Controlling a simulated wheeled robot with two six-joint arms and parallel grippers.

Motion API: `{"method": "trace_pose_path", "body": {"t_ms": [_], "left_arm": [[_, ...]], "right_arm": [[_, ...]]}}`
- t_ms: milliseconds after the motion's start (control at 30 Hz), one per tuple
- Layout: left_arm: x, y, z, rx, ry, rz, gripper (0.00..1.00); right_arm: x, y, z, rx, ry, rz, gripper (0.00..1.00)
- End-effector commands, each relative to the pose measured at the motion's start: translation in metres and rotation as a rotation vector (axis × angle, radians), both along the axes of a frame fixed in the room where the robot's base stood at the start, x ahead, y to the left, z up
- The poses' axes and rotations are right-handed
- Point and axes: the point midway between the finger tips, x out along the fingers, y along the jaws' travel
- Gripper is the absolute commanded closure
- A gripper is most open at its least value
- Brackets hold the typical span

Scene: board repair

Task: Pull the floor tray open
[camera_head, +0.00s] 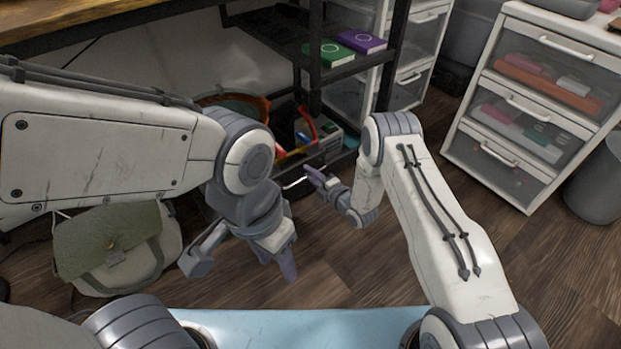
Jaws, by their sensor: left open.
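The floor tray (312,160) is a dark, low tray under the black shelf unit, holding a red-handled tool and a grey device. A thin pale handle (294,184) shows at its front; how far the tray is out is hard to tell. My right gripper (313,176) is right at the handle's right end, its fingers small and partly overlapping, so its grip cannot be made out. My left gripper (241,265) is open and empty, pointing down over the floor in front of the tray. My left arm hides the tray's left part.
Green and purple books (345,48) lie on the shelf above. A green-flapped bag (108,240) stands on the floor at left. A drawer cabinet (535,100) and a grey bin (597,185) stand at right. Wooden floor (325,255) is clear between my arms.

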Motion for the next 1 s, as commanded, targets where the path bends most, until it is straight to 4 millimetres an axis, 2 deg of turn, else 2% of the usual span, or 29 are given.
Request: {"method": "trace_pose_path", "body": {"t_ms": [233,267,300,333,1000], "left_arm": [[0.0000,0.0000,-0.0002,0.000,0.000,0.000,0.50],[0.0000,0.0000,-0.0002,0.000,0.000,0.000,0.50],[0.0000,0.0000,-0.0002,0.000,0.000,0.000,0.50],[0.0000,0.0000,-0.0002,0.000,0.000,0.000,0.50],[0.0000,0.0000,-0.0003,0.000,0.000,0.000,0.50]], "right_arm": [[0.0010,0.0008,0.0002,-0.001,0.001,0.000,0.70],[0.0009,0.0008,0.0003,-0.001,0.001,0.000,0.74],[0.0010,0.0007,0.0003,-0.001,0.001,0.000,0.90],[0.0008,0.0007,0.0002,-0.001,0.001,0.000,1.00],[0.0005,0.0002,0.0000,-0.001,0.001,0.000,1.00]]}}
